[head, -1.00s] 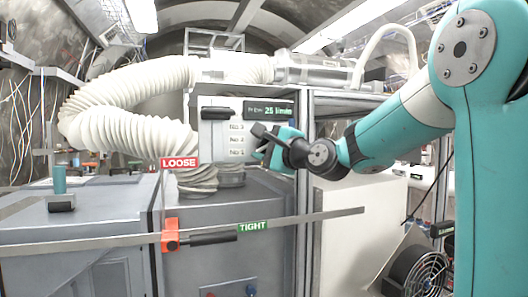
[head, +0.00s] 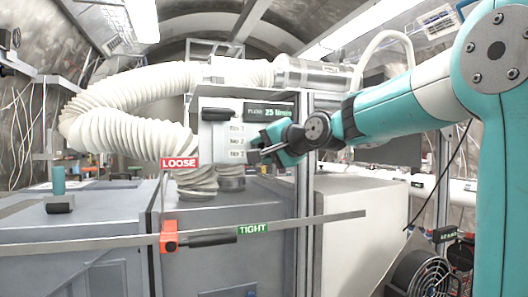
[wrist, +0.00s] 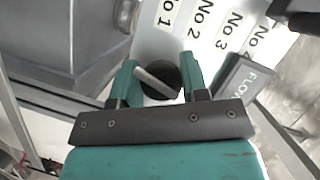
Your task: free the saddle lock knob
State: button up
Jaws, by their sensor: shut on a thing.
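A red saddle (head: 169,237) sits on a flat steel rail, with a black handle (head: 212,240) pointing right to a green TIGHT sign (head: 253,230). A red LOOSE sign (head: 180,163) stands above the saddle. My gripper (head: 256,150) is well above and to the right of them, at the front of a pale panel. In the wrist view its jaws (wrist: 160,66) are shut on a round dark knob (wrist: 158,84) with a pale bar across it, beside the No 1 to No 4 labels. The head view hides most of this knob behind the jaws.
The panel's flow display (head: 270,112) reads 25 l/min, with a black handle (head: 216,115) beside it. A white corrugated hose (head: 125,115) bends down to the grey cabinet. The rail (head: 320,218) crosses the front.

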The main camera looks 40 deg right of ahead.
jog(key=shift+f, duration=0.1)
dwell(0.3)
jog(key=o, duration=0.9)
